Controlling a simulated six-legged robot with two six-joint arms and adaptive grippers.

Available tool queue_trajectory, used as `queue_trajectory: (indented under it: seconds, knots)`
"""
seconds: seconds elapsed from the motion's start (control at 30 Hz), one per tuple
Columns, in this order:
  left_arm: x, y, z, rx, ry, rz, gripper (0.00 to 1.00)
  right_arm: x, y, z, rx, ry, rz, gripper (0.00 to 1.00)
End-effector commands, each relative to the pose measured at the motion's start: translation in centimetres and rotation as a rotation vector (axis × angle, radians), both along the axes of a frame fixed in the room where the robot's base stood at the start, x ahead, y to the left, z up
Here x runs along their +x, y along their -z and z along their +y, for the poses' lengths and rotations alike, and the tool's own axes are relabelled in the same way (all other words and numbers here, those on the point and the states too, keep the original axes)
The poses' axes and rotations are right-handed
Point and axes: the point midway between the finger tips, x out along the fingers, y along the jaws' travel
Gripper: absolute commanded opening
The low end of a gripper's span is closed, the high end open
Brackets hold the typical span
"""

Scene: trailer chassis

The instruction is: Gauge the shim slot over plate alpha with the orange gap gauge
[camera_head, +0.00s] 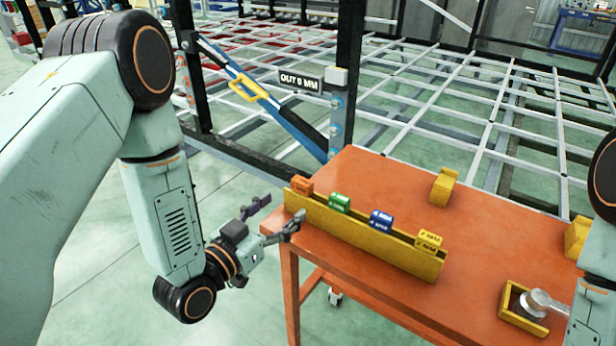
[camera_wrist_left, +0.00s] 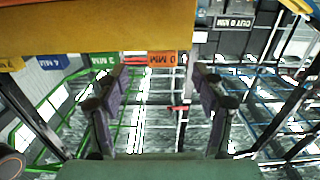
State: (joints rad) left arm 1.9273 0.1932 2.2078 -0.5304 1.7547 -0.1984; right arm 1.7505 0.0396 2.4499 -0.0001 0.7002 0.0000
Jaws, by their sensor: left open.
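My left gripper (camera_head: 280,212) is open and empty, just off the table's left edge beside that end of the rack. In the left wrist view its purple-padded fingers (camera_wrist_left: 160,75) are spread apart with nothing between them. I cannot make out plate alpha or its shim slot. My right arm shows at the right edge; its gripper is out of view.
Green (camera_head: 339,203), blue (camera_head: 381,219) and yellow (camera_head: 428,240) gauges share the yellow rack (camera_head: 360,237). A yellow block (camera_head: 442,187) and a yellow tray (camera_head: 508,300) with a grey part are on the table (camera_head: 470,230). Behind stands a black frame with an "OUT 0 MM" sign (camera_head: 300,82).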

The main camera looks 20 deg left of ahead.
Motion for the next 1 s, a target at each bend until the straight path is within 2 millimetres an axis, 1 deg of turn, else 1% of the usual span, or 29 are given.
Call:
queue_trajectory:
  seconds: [0.03, 0.1, 0.17, 0.37, 0.47, 0.6, 0.7, 0.83, 1.0]
  knots:
    - [0.0, -0.5, 0.0, -0.004, 0.002, -0.016, 0.69, 0.0, -0.1, 0.0, 0.000, 0.000, 0.001, 0.40]
    - [0.1, -0.9, -0.1, -0.006, 0.004, -0.031, 0.69, 0.0, -0.1, 0.0, 0.000, 0.000, 0.001, 0.40]
    - [0.4, -0.9, -0.2, -0.005, 0.006, -0.035, 0.69, 0.0, -0.1, 0.0, 0.000, 0.000, 0.001, 0.40]
    - [2.0, -0.9, -0.9, -0.006, 0.007, -0.034, 0.69, 0.0, 0.2, 0.0, 0.000, 0.001, 0.001, 0.40]
    - [3.1, -0.9, -1.1, -0.005, 0.007, -0.035, 0.69, 0.0, 0.4, 0.0, 0.000, 0.001, 0.001, 0.40]
    - [5.3, -0.9, -1.4, -0.006, 0.007, -0.035, 0.69, -0.1, 0.7, 0.0, 0.000, 0.000, 0.001, 0.40]
    - [6.4, -0.9, -1.9, -0.006, 0.008, -0.033, 0.69, 0.0, 0.8, 0.0, 0.000, 0.000, 0.001, 0.40]
    - [7.2, -0.9, -2.2, -0.006, 0.006, -0.032, 0.69, 0.0, 0.9, 0.0, 0.000, 0.000, 0.001, 0.40]
    - [7.3, -0.9, -2.2, -0.007, 0.005, -0.031, 0.69, 0.0, 0.8, 0.0, 0.000, 0.000, 0.001, 0.40]
